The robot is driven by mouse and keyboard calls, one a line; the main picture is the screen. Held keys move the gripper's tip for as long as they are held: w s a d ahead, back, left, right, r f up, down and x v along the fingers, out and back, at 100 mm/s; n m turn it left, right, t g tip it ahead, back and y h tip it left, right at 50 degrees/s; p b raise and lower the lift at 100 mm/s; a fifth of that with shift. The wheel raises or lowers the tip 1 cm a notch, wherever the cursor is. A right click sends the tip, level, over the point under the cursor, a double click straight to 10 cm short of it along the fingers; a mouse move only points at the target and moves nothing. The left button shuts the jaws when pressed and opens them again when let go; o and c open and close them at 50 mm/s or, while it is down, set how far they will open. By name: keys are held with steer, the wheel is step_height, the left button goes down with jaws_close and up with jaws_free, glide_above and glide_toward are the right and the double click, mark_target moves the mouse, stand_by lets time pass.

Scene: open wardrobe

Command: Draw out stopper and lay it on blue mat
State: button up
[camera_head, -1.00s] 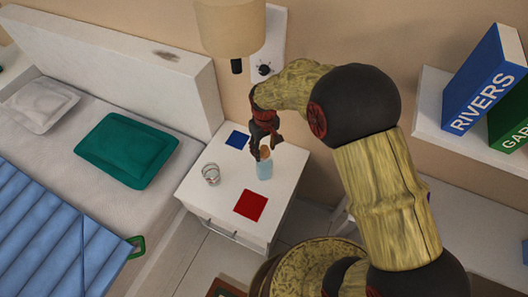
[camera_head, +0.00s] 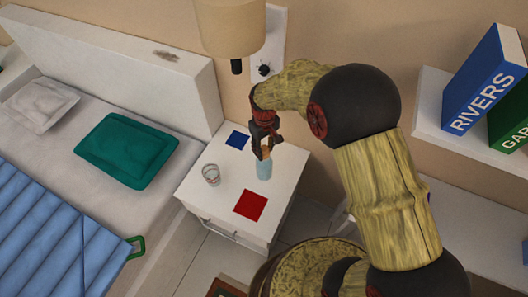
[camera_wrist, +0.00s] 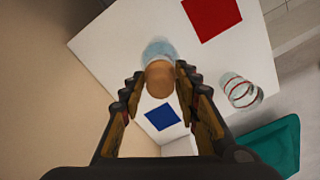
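A clear pale-blue bottle (camera_head: 264,170) stands upright on the white nightstand, with a brown cork stopper (camera_wrist: 160,76) in its mouth. It also shows in the wrist view (camera_wrist: 157,49), largely behind the stopper. My gripper (camera_wrist: 160,82) is open, with one finger on each side of the stopper and small gaps visible between. In the head view my gripper (camera_head: 264,153) points down over the bottle and partly hides the stopper. The blue mat (camera_head: 237,139) lies flat and bare on the nightstand behind the bottle; it also shows in the wrist view (camera_wrist: 162,117).
A red mat (camera_head: 251,205) lies in front of the bottle on the nightstand (camera_head: 200,192). A clear glass with red bands (camera_head: 211,174) stands left of the bottle. A lamp (camera_head: 230,25) hangs above the back of the nightstand. The bed is at left.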

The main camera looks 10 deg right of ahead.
mark_target(264, 148)
steer(key=c, duration=0.6)
steer(key=shift+c, duration=0.5)
steer(key=shift+r+p, duration=1.2)
steer(key=shift+r, duration=0.15)
stand_by(0.6)
steer(key=shift+r+p, duration=1.45)
steer(key=shift+r, duration=0.45)
